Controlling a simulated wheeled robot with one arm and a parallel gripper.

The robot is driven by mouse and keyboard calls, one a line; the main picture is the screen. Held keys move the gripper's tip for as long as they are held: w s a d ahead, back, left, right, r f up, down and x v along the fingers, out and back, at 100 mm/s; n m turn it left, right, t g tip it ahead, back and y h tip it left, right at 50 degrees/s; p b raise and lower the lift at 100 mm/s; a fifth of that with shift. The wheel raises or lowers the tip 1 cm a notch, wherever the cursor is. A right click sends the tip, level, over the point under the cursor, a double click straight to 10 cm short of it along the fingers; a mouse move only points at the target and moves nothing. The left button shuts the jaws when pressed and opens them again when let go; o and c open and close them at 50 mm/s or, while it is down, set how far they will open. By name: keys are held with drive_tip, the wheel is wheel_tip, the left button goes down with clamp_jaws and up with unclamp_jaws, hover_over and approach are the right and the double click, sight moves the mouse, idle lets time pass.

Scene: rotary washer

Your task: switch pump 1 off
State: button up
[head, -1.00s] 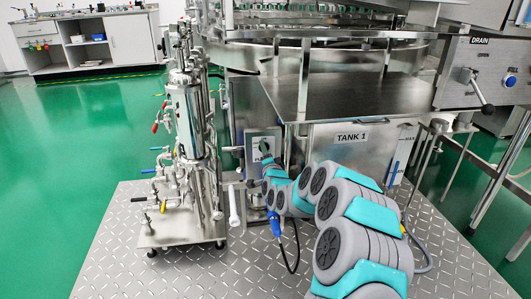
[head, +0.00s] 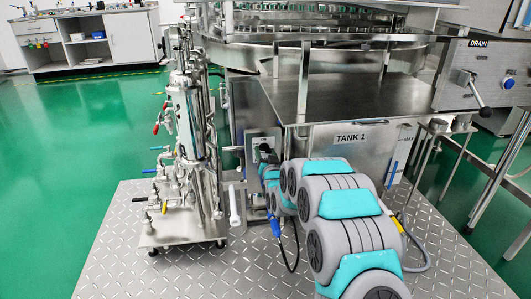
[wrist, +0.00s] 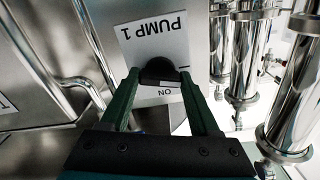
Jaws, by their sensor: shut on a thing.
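The pump 1 switch is a black rotary knob (wrist: 159,71) on a white plate marked "PUMP 1" (wrist: 153,40), seen upside down in the wrist view. An "ON" mark (wrist: 165,92) shows just below the knob in that picture. My gripper (wrist: 159,75) has its two green fingers on either side of the knob and is shut on it. Which mark the knob points to cannot be told. In the head view the switch plate (head: 262,139) is on the metal box left of the tank, and my arm hides its lower part.
Tank 1 (head: 345,140) stands right of the switch, under a flat steel top (head: 350,97). A steel filter unit with pipes and coloured valve handles (head: 188,130) stands close on the left.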

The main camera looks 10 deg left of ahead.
drive_tip(key=shift+n, duration=1.5)
drive_tip(key=o, duration=1.4)
drive_tip(key=shift+c, duration=0.2)
drive_tip(key=v, duration=0.7)
drive_tip(key=shift+s, duration=0.4)
drive_tip(key=shift+d, duration=0.15)
